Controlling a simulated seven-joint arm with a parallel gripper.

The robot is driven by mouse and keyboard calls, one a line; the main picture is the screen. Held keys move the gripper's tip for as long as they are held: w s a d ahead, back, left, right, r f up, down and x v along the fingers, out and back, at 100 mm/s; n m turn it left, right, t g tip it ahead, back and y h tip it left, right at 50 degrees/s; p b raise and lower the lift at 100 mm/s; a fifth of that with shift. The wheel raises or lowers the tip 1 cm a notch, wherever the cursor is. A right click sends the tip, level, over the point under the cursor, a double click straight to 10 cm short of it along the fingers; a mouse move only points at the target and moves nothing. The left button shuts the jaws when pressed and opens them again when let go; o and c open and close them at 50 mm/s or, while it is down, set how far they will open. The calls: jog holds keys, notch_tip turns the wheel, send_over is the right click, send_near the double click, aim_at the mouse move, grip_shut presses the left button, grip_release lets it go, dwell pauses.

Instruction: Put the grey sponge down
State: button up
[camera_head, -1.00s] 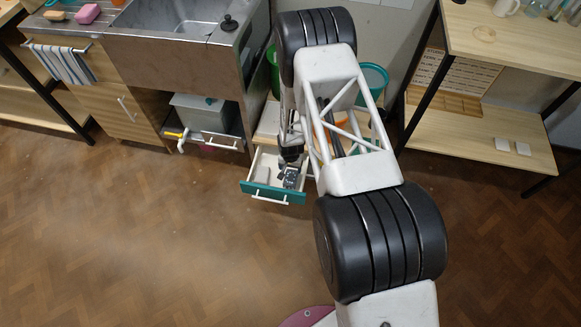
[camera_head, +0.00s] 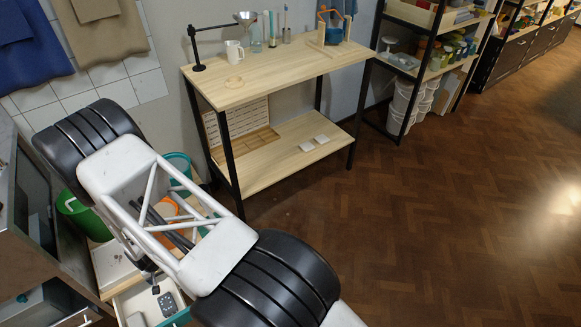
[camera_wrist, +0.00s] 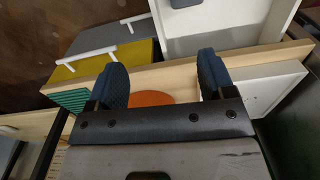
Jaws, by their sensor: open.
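My gripper (camera_wrist: 162,76) is open in the wrist view, with its two dark blue fingertips apart and nothing between them. Above them in that view is a white open drawer (camera_wrist: 222,38). A grey piece (camera_wrist: 186,3) in it is cut off by the top edge; it may be the grey sponge, but I cannot tell for sure. The open drawer also shows in the head view (camera_head: 127,300), low at the left, below my arm. My fingertips are hard to make out in the head view.
A wooden strip (camera_wrist: 160,75) runs just past my fingertips. Yellow (camera_wrist: 85,68) and teal fronts are at left, an orange round thing (camera_wrist: 150,98) between the fingers.

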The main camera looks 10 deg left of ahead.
jog(key=w+d+r+m, duration=0.1)
jog(key=w+d+r, duration=0.35)
jog(key=r, duration=0.45)
jog(key=w+d+r, duration=0.4)
jog(key=w+r, duration=0.2)
jog(key=r, duration=0.2)
jog(key=w+d+r+m, duration=0.1)
jog(key=w+d+r, duration=0.45)
jog(key=r, duration=0.35)
jog(key=w+d+r+m+t, duration=0.1)
jog(key=w+d+r, duration=0.2)
jog(key=d+r, duration=0.8)
jog(key=w+d+r+m, duration=0.1)
jog(key=w+d+r, duration=0.2)
jog(key=d+r, duration=0.8)
jog(key=s+d+r+m+t, duration=0.1)
jog(key=s+d+r, duration=0.3)
jog(key=d+r, duration=0.6)
jog(key=s+d+r+m, duration=0.1)
jog(key=s+d+r, duration=0.4)
jog(key=d, duration=0.9)
jog(key=s+d+r+m, duration=0.1)
jog(key=s+d+r, duration=0.2)
jog(key=s+d, duration=0.5)
jog(key=s+d+r+m, duration=0.1)
jog(key=s+d+r, duration=0.2)
jog(key=s+d, duration=0.5)
jog(key=s, duration=0.3)
jog(key=shift+m+t, duration=0.3)
